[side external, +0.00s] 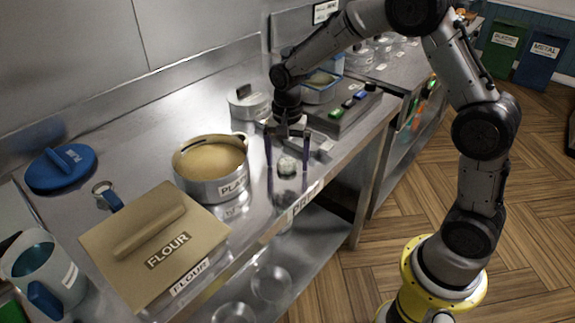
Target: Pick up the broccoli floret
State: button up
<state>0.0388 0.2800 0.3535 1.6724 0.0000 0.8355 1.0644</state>
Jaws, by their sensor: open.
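A small, pale, greenish lump (287,167), which looks like the broccoli floret, sits on the steel counter (245,215) near its front edge. It is too small to make out clearly. My gripper (287,158) points down over it with its two dark fingers spread apart, one on each side of the lump. The gripper is open, and gaps show between the fingers and the lump. The exact height of the fingertips above the counter is hard to tell because of reflections.
A pot (222,187) of tan contents stands left of my gripper, with a flour box (100,245) nearer. A grey unit (335,120) with coloured items and a blue-rimmed container (320,92) stand to the right. Counter between pot and gripper is clear.

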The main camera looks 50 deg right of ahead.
jog(key=c, duration=1)
jog(key=shift+c, duration=0.2)
